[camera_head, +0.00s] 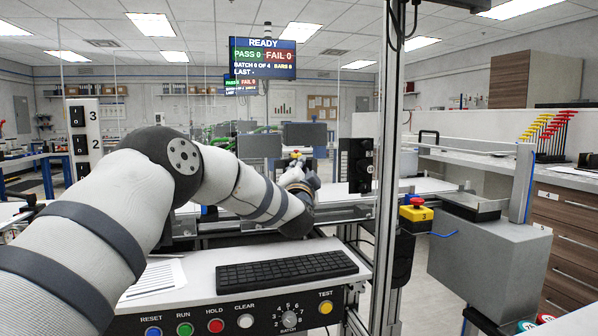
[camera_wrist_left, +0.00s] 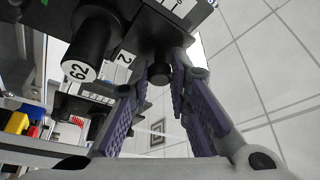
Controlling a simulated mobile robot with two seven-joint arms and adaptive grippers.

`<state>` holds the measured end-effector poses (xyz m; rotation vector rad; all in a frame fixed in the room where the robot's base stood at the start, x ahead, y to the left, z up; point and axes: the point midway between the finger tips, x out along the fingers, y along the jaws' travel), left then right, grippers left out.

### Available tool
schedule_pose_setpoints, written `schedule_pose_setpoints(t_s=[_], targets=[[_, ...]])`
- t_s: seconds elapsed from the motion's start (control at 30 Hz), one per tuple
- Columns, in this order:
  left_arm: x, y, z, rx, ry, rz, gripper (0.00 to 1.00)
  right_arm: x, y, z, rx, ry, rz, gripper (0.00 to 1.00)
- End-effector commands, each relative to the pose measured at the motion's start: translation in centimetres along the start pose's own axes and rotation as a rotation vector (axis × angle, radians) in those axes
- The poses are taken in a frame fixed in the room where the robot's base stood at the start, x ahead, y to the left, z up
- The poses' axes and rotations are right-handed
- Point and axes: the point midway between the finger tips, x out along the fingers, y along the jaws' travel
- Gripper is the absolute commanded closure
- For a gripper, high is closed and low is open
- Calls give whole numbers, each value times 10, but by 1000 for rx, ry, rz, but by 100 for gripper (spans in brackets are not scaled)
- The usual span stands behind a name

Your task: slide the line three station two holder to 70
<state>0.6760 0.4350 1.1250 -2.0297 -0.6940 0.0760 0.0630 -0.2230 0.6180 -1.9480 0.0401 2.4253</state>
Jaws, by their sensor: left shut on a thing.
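In the left wrist view, the two purple-padded fingers of my left gripper (camera_wrist_left: 161,78) are closed about a small black knob (camera_wrist_left: 158,72). The knob sits under a dark block (camera_wrist_left: 150,32) that bears a white tag with a 2. I take this block to be the station two holder. A white strip with black marks (camera_wrist_left: 178,7) shows at its top edge; I cannot read a setting on it. My right gripper is in neither view.
In the head view, a keyboard (camera_head: 288,271) and a button panel (camera_head: 240,316) lie below my arm. An upright post (camera_head: 388,170) and a red-topped yellow button box (camera_head: 416,211) stand right of it.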

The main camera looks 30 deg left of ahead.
Motion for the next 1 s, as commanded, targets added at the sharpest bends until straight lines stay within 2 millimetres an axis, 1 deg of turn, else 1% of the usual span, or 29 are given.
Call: schedule_pose_setpoints(t_s=[0.03, 0.07, 0.1, 0.13, 0.43, 0.53, 0.57, 0.67, 0.8, 0.9, 1.0], targets=[[1, -7, -2, -4, 2, -14, 100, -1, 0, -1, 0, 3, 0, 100], [1, -7, -2, -4, 3, -14, 78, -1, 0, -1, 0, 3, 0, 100], [1, -8, -2, -4, 3, -14, 69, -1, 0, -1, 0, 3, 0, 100], [1, -7, -2, -4, 3, -14, 63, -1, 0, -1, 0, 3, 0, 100], [0, -4, -2, -1, 3, -7, 63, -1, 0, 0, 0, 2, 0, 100], [-10, -3, -3, -2, 4, -5, 63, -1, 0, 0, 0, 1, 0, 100], [-15, -3, -3, -1, 4, -5, 63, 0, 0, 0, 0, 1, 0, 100], [-39, -4, -3, -1, 5, -3, 63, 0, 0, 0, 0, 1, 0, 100], [-77, -3, -3, 0, 5, -4, 63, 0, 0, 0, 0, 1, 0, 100], [-99, -4, -2, 0, 4, -8, 63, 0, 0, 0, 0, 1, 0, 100], [-113, -4, -2, -2, 4, -8, 63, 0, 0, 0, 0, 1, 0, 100]])
